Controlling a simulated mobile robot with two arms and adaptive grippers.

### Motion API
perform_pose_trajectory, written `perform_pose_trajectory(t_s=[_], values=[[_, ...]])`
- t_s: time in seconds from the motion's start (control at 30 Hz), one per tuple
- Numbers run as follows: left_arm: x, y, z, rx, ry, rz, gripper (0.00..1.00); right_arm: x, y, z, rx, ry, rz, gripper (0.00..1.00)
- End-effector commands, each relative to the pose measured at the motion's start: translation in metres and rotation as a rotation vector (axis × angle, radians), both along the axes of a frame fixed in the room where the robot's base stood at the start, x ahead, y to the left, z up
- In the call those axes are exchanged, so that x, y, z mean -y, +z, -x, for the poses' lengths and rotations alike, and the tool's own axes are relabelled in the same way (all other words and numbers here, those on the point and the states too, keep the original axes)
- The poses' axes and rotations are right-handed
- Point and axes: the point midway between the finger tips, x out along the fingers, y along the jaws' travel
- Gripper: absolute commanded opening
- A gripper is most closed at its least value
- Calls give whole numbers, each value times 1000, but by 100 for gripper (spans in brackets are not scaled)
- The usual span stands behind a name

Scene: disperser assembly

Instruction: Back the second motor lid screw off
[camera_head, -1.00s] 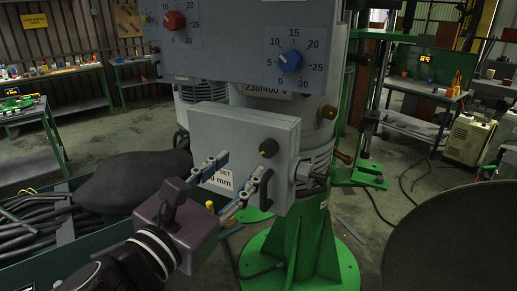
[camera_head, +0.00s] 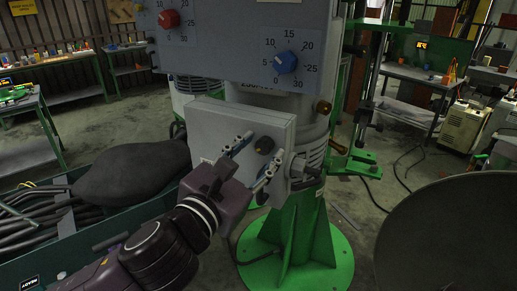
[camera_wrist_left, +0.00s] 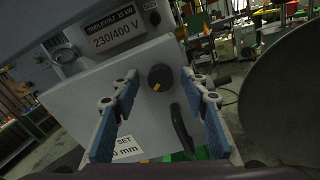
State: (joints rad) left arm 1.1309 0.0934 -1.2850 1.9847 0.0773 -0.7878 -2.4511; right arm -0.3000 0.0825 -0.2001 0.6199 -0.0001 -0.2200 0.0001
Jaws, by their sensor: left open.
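The motor lid is a light grey square plate (camera_head: 215,125) on the front of the green-based machine. A round black screw head (camera_head: 264,146) stands on its face. In the left wrist view this black screw (camera_wrist_left: 160,77) shows a yellow mark and sits between the fingertips, with a gap on each side. My left gripper (camera_head: 251,161) is open and empty in front of the lid, its blue-grey fingers pointing at it. A black handle (camera_wrist_left: 180,128) lies below the screw in the left wrist view. My right gripper is not in view.
Above the lid is a control panel with a red knob (camera_head: 168,18) and a blue knob (camera_head: 285,62). A metal fitting (camera_head: 300,167) juts out at the lid's right. A green bin (camera_head: 90,240) with dark hoses is lower left. A large dark round surface (camera_head: 450,235) fills the lower right.

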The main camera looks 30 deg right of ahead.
Motion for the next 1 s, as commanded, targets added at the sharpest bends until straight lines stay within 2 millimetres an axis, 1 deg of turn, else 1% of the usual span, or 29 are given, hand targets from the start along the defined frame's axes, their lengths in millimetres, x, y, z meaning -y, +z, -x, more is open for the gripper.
perform_pose_trajectory(t_s=[0.07, 0.43, 0.47, 0.77, 1.0], values=[[0, 0, 0, 0, 0, 0, 41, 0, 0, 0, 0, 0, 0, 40], [0, 0, 0, 0, 0, 1, 1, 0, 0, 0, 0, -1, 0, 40], [0, 0, 0, 0, 0, 1, 0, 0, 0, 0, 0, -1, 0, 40], [0, 0, 0, -33, 0, 20, 0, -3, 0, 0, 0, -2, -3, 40], [0, 0, 0, -154, -1, 88, 0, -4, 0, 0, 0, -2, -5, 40]])
